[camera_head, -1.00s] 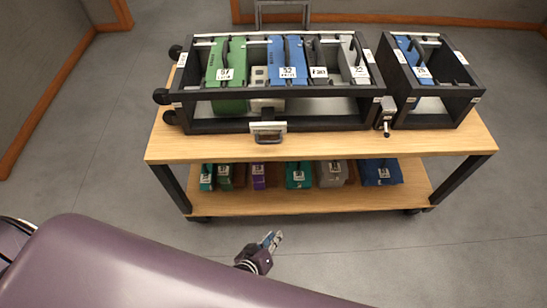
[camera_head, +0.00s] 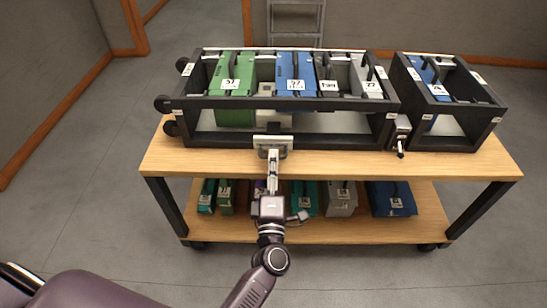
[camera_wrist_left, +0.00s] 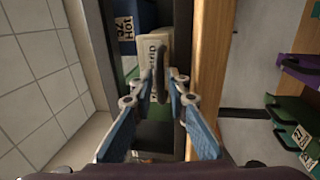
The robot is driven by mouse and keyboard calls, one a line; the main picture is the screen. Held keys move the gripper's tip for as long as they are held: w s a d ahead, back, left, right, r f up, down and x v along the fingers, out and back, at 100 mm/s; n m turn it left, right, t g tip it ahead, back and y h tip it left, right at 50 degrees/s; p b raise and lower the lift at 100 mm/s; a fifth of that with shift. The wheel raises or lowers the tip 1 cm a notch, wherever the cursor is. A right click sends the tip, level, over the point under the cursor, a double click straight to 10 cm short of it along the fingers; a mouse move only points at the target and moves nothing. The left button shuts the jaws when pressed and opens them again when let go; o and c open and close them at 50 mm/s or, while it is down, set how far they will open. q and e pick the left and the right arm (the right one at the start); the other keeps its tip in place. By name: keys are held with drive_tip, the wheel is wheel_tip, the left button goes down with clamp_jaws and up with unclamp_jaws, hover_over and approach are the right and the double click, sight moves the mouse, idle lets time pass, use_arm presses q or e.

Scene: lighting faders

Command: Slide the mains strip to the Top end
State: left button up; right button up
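A cream block (camera_head: 273,113) stands in the long black frame (camera_head: 340,142) on the cart, between a green module and a blue one. A pale plate with a grey handle (camera_head: 285,150) is at its front, at the frame's front rail. I cannot read a "mains" label, but this looks like the mains strip. My left gripper (camera_head: 273,156) is at this handle. In the left wrist view the block (camera_wrist_left: 154,42) shows its side lettering, partly hidden by the handle (camera_wrist_left: 158,70). The blue-padded fingers (camera_wrist_left: 162,78) are open, with the handle near and between their tips. My right gripper is not in view.
The frame also holds green (camera_head: 232,72), blue (camera_head: 294,72), dark and grey modules with labels. A smaller black frame (camera_head: 450,103) stands to the right, with a metal latch-like part (camera_head: 400,133) between. Several modules stand on the cart's lower shelf (camera_head: 350,228).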

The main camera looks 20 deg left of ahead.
use_arm(q)
drive_tip(key=shift+x, duration=0.8)
clamp_jaws()
